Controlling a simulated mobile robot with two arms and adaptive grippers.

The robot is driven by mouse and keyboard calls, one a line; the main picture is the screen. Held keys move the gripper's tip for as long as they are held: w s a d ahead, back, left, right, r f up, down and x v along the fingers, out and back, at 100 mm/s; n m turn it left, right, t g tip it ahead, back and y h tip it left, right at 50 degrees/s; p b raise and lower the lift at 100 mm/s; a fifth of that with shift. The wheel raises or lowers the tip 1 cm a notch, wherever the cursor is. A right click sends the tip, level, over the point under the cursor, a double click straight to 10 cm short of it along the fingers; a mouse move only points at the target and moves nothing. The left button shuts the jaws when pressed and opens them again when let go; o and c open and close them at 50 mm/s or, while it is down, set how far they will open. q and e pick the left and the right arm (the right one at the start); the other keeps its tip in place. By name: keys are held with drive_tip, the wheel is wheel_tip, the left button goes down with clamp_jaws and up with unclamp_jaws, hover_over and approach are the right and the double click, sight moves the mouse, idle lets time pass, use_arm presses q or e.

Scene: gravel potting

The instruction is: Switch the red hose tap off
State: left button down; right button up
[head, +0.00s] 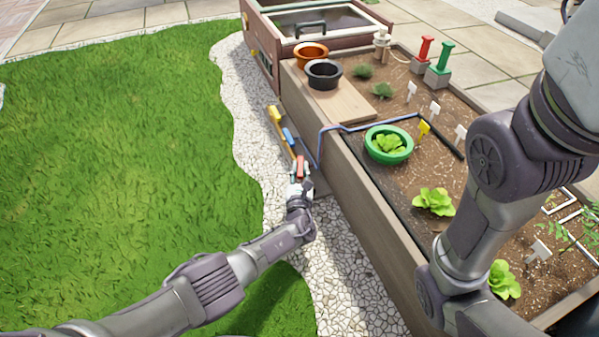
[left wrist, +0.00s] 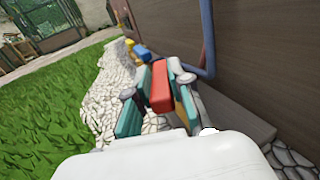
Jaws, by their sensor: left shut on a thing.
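The red hose tap (head: 301,164) sits low beside the planter's outer wall, nearest of a row with a blue tap (head: 289,136) and a yellow tap (head: 276,116). My left gripper (head: 299,179) is shut on the red tap's handle. In the left wrist view the red handle (left wrist: 161,88) stands between the two fingers (left wrist: 160,105), with teal pads on either side. The fingers hide part of the handle and the tap's body, so I cannot tell its exact setting. My right gripper is out of view; only my right arm shows.
A blue hose (head: 322,138) climbs from near the taps over the wooden planter wall (head: 352,190) to a green ring pot (head: 371,151). A gravel strip (head: 345,270) runs between the wall and the lawn (head: 110,150). The lawn is clear.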

sight(300, 170)
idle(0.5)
use_arm(q)
drive_tip(key=c, duration=1)
unclamp_jaws()
drive_tip(key=shift+c, duration=0.2)
drive_tip(key=shift+r, duration=4.95)
